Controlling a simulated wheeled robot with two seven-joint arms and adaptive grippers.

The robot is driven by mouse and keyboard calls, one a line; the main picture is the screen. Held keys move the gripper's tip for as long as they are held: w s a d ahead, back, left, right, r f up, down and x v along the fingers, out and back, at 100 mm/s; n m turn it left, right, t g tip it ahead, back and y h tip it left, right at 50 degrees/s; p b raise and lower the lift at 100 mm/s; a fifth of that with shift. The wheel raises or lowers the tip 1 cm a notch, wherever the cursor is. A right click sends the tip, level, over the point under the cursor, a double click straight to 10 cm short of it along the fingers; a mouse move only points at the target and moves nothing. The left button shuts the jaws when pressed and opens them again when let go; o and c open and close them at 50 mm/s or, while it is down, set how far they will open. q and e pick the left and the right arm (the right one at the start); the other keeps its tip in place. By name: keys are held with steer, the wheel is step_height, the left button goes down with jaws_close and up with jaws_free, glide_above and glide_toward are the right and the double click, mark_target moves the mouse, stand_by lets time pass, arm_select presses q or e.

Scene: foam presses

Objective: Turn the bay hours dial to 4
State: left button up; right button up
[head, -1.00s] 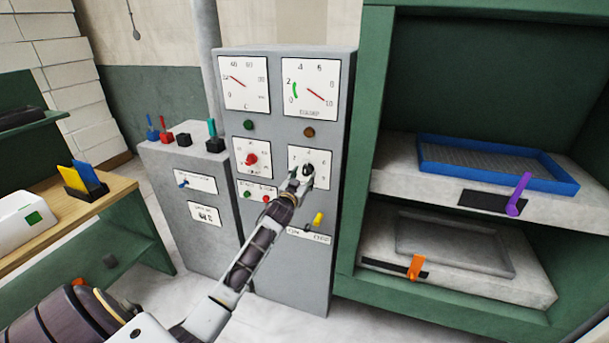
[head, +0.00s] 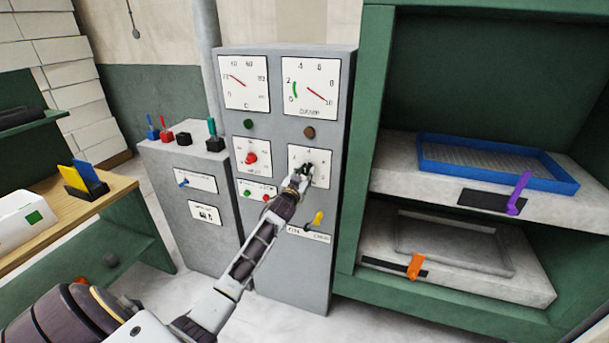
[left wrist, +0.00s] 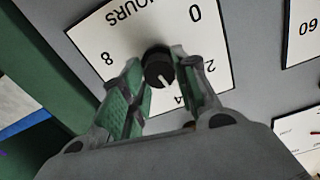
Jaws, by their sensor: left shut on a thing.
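The bay hours dial is a black knob (left wrist: 158,72) with a white pointer, on a white plate (left wrist: 112,50) marked HOURS. In the left wrist view the plate appears turned round, with 0, 2 and 8 readable and the 4 partly hidden at the lower edge. The pointer points down and slightly right, roughly toward the 4. My left gripper (left wrist: 156,62) is shut on the knob, one finger on each side. In the head view the gripper (head: 301,178) covers most of the knob and part of its plate (head: 321,155). My right gripper is not in view.
The grey cabinet (head: 285,255) also carries two gauges, a red knob (head: 250,158) and a yellow lever (head: 318,218) below the dial. A green press (head: 350,200) with a blue tray (head: 500,165) stands close on the right. A low grey box (head: 165,220) stands left.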

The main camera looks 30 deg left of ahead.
arm_select(q)
steer(key=shift+c, duration=0.6)
steer(key=shift+m, duration=0.4)
steer(key=shift+m+p, duration=0.3)
steer(key=shift+m, duration=0.3)
steer(key=o, duration=1)
steer(key=shift+s+d, duration=0.1)
steer(key=shift+s, duration=0.05)
